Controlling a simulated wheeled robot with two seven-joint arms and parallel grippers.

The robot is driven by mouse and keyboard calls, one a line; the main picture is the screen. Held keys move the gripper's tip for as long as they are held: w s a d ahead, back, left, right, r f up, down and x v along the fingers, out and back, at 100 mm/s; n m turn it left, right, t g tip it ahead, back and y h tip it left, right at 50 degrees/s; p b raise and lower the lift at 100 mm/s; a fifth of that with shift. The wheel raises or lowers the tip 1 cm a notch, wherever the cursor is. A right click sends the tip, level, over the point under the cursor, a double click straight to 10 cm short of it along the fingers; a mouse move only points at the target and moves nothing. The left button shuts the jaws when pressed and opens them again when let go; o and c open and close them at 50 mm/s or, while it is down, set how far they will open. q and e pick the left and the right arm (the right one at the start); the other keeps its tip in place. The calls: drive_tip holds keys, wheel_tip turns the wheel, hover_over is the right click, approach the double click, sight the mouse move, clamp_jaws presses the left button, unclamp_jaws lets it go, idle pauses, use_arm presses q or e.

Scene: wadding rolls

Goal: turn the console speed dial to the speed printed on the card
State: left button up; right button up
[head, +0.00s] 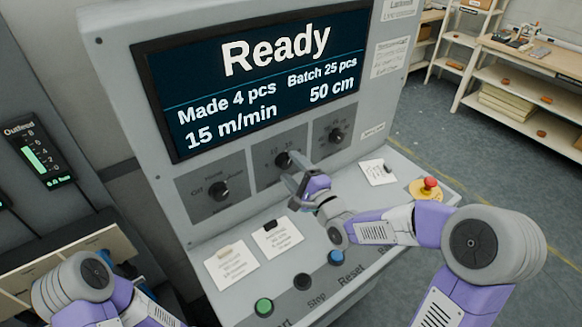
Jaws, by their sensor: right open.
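The grey console (113,50) carries three black dials in a row: a left dial (219,191), a middle dial (283,159) and a right dial (336,135). Their labels are too small to tell for sure which is speed. My right gripper (296,172) is open, its fingers at the middle dial and partly covering it; contact is unclear. White cards lie on the sloping ledge: a left card (231,267), a second card (277,241) and a right card (378,174). Their print is unreadable. My left arm shows at the lower left; its gripper is out of view.
The screen (250,80) reads Ready, 15 m/min, 50 cm. Green (264,307), black (303,282) and blue (336,257) buttons line the ledge's front. A red emergency button (429,184) stands at its right end. Shelves (530,60) stand behind at right.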

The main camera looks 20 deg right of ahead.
drive_tip(key=v, duration=0.6)
drive_tip(key=shift+s+p, duration=0.25)
drive_tip(key=shift+p, duration=0.05)
